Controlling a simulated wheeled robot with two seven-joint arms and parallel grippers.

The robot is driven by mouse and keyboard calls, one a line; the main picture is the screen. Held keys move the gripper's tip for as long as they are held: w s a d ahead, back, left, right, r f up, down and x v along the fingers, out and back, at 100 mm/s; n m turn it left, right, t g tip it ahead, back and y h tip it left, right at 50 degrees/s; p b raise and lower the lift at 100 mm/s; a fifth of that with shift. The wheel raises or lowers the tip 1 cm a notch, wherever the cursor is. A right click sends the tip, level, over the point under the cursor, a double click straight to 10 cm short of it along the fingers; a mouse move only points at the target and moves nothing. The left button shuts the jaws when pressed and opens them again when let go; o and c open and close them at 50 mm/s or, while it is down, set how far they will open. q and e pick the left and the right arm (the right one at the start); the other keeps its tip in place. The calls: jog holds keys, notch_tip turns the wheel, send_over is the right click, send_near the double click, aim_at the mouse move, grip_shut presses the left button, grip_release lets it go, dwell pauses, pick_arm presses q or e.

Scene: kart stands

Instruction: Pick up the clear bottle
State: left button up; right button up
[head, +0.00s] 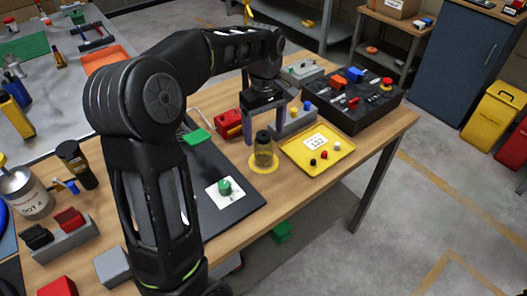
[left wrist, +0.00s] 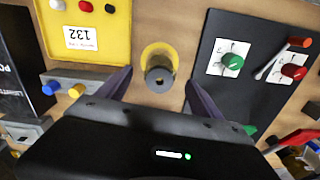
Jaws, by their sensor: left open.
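The clear bottle (head: 263,153), with a dark cap, stands upright on a round yellow disc (head: 263,168) on the wooden table. In the left wrist view the bottle (left wrist: 160,77) is seen from above, its dark cap towards me, with the yellow disc (left wrist: 158,49) around and beyond it. My left gripper (head: 264,137) is open and points down over the bottle. Its two fingers (left wrist: 159,79) show on either side of the bottle in the left wrist view, with gaps and no visible contact. My right gripper is not in view.
A yellow tray (head: 338,165) with small knobs and a label is right of the bottle. A black mat (head: 235,205) with a green knob (head: 224,186) is to the left. A red block (head: 228,124) and a black control box (head: 372,108) stand behind. The table's front edge is near.

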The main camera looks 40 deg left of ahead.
aim_at(264, 135)
pick_arm(q)
jog(key=shift+w+a+f, duration=0.15)
jog(key=shift+f, duration=0.35)
jog(key=shift+f, duration=1.25)
jog(key=shift+f, duration=0.1)
notch_tip(264, 135, down, 5)
jog(key=shift+p, duration=0.5)
jog(key=shift+c, duration=0.4)
jog(key=c, duration=1.4)
